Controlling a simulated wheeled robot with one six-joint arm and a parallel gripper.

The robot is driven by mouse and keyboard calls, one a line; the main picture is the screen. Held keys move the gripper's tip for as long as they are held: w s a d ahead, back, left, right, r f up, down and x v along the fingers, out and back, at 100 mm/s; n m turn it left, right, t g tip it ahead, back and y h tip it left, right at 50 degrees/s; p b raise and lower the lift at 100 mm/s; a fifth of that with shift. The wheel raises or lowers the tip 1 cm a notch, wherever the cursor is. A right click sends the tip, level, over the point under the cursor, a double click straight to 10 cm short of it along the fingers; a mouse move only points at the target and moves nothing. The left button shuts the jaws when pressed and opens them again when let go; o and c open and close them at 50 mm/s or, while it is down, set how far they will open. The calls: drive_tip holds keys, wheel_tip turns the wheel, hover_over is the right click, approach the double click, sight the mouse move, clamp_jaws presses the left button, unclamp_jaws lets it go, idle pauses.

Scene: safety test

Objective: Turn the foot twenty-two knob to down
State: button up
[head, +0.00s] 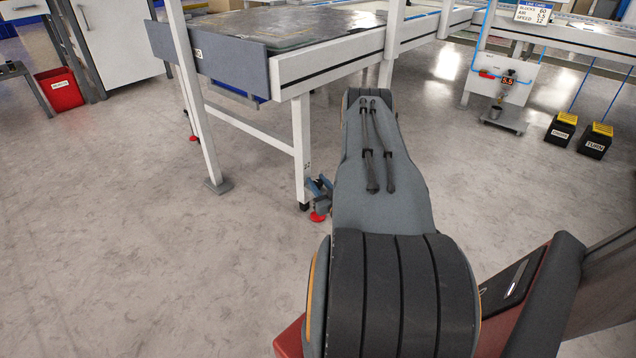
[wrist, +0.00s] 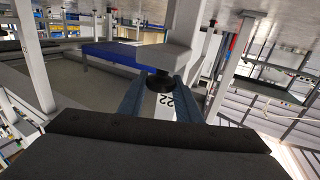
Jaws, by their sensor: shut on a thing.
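The white table leg with a small label (head: 307,166) stands near the middle of the head view. In the wrist view its label reads 22 (wrist: 165,101). A dark round knob (wrist: 160,82) shows below the end of a pale leg part, between my two blue-grey fingers. My gripper (wrist: 159,96) is shut on this knob. In the head view my gripper (head: 319,188) is low beside the leg's foot, partly hidden by my arm. A red disc (head: 318,216) shows just under it near the floor. I cannot read which way the knob is turned.
A white-framed table (head: 290,68) stands over the leg. A red bin (head: 60,90) is at far left. Two black-and-yellow pedals (head: 596,140) sit at right. The floor in front is clear.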

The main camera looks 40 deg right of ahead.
sight(320, 185)
drive_tip(key=o, duration=1)
drive_tip(key=shift+o, duration=0.2)
drive_tip(key=shift+p+v, duration=1.65)
drive_tip(key=shift+v, duration=2.25)
